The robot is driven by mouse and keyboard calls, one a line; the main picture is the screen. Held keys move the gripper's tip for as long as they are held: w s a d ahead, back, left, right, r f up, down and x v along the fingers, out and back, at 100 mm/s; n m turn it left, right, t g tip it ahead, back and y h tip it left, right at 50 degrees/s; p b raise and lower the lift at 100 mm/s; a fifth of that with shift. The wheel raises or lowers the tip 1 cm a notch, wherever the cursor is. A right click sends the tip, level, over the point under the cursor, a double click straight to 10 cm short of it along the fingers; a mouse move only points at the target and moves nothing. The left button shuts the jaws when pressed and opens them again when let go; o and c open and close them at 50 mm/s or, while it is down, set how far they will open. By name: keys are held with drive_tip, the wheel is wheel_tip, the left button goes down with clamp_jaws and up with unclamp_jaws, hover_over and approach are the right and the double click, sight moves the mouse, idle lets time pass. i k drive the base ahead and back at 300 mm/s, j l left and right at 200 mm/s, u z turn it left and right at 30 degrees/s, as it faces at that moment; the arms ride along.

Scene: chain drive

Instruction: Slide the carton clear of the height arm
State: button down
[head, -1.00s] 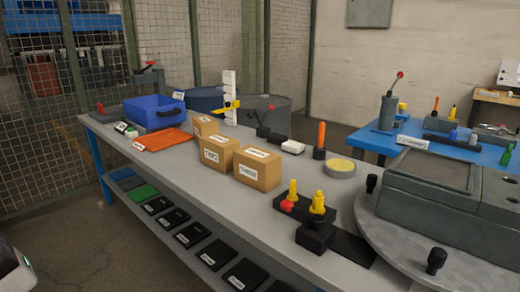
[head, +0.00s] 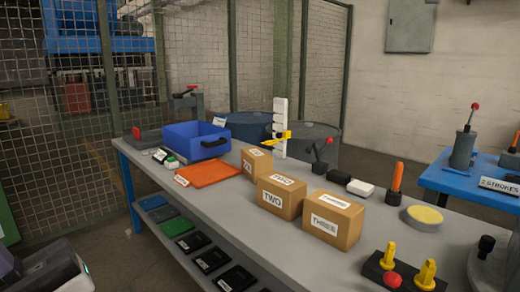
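Three brown cartons with white labels stand in a row on the grey bench: the far small carton (head: 257,162), the carton marked TWO (head: 280,196) and the carton marked THREE (head: 332,220). A white upright post (head: 281,120) stands behind the far carton and carries the yellow height arm (head: 275,138). The arm sticks out sideways a little above and behind the far carton. I cannot tell whether that carton is under the arm or touching it. The far carton's label is too small to read surely. My gripper is not in view.
A blue bin (head: 196,145) and an orange tray (head: 208,173) lie left of the cartons. A red-knobbed lever (head: 320,155), a white block (head: 360,188) and an orange-handled tool (head: 396,183) stand behind and right. Yellow pegs (head: 388,256) stand at the near right. Bare bench lies before the cartons.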

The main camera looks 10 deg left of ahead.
sight(256, 162)
drive_tip(key=i+j, duration=0.15)
drive_tip(key=j, duration=0.25)
drive_tip(key=i+j+z, duration=0.15)
drive_tip(key=j, duration=0.25)
drive_tip(key=i+j, duration=0.15)
drive_tip(key=j, duration=0.25)
drive_tip(key=i+j+z, duration=0.1)
drive_tip(key=j, duration=0.35)
drive_tip(key=i+j, duration=0.2)
drive_tip(key=j, duration=0.2)
drive_tip(key=z, duration=0.05)
